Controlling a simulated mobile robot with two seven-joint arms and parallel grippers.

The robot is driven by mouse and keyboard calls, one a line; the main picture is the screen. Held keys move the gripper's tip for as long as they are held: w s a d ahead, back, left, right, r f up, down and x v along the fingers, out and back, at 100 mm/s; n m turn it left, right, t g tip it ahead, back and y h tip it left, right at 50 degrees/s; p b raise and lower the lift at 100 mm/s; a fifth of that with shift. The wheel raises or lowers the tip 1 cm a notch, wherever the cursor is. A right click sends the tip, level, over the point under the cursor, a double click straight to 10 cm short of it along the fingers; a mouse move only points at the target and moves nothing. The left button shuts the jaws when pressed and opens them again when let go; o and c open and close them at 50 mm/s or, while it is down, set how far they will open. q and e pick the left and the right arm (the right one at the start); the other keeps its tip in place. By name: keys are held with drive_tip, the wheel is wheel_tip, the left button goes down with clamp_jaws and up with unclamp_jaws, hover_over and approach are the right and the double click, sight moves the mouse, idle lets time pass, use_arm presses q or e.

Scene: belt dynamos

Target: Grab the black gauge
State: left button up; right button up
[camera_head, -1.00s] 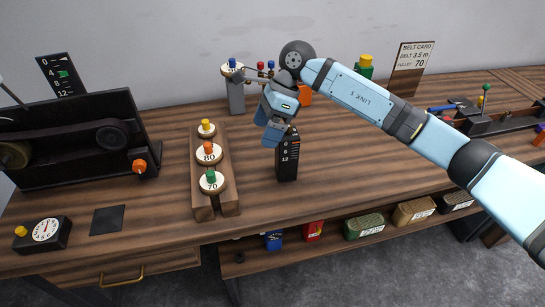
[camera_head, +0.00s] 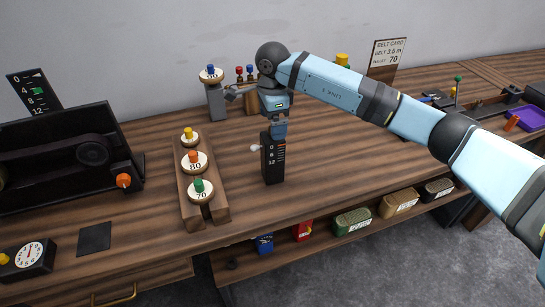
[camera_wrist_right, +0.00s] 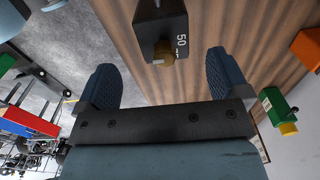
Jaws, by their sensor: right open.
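My left gripper is out of view.
A wooden rack (camera_head: 221,211) with several numbered pulleys stands left of the gauge. Behind are a grey post (camera_head: 216,103) and small coloured pegs. A belt machine (camera_head: 70,165) and a dial box (camera_head: 28,257) are at the left.

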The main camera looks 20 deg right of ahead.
sight(272, 152)
drive_tip(key=f+p, duration=0.1)
drive_tip(key=f, duration=0.3)
drive_tip(key=shift+w+f, duration=0.15)
drive_tip(key=shift+w, duration=0.05)
drive_tip(key=shift+d+f, duration=0.1)
drive_tip(key=shift+f, duration=0.3)
drive_tip(key=shift+r, duration=0.1)
clamp_jaws()
drive_tip(key=shift+r, duration=0.1)
